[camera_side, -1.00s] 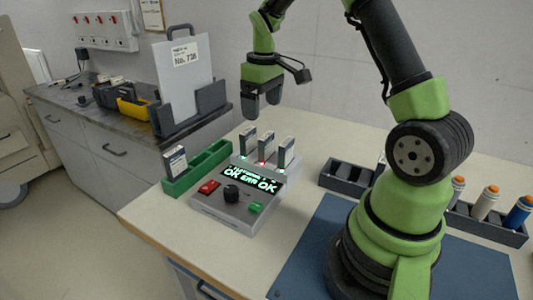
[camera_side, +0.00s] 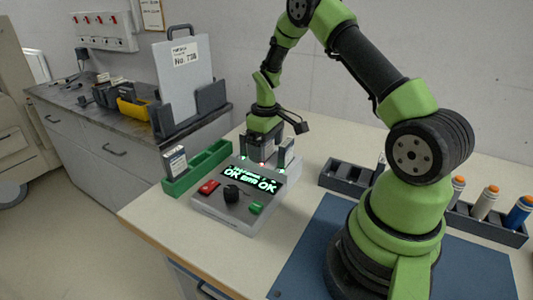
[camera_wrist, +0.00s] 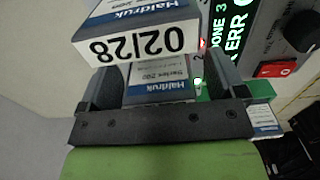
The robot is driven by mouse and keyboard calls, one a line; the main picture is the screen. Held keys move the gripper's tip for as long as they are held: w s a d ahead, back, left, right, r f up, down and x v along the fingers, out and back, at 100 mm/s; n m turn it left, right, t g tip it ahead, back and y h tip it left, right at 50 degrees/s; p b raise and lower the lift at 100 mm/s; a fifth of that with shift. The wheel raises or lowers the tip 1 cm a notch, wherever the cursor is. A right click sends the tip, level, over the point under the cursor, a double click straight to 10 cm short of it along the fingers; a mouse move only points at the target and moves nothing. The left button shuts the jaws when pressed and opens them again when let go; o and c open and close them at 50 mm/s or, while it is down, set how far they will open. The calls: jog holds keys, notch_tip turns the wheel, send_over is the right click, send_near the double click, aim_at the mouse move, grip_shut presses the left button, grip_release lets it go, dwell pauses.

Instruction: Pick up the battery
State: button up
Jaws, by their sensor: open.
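A grey charging station (camera_side: 235,208) with a lit display stands on the bench. In the side view one upright battery (camera_side: 287,150) shows in its right bay; my gripper (camera_side: 261,155) hides the other bays. In the wrist view my open gripper (camera_wrist: 160,92) has its two fingers on either side of a white-labelled battery (camera_wrist: 158,80); I cannot tell whether they touch it. Another battery (camera_wrist: 138,38), marked 02/28, stands beside it, nearer the camera. A further battery (camera_side: 175,160) stands in the green tray (camera_side: 205,165) at the left.
A dark rack (camera_side: 350,177) stands right of the station. A second rack (camera_side: 488,225) holds several orange-topped cylinders. A blue mat (camera_side: 310,245) lies by my base. A side counter with a yellow bin (camera_side: 135,107) is at the left. The bench front is clear.

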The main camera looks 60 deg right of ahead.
jog(key=c, duration=1.1)
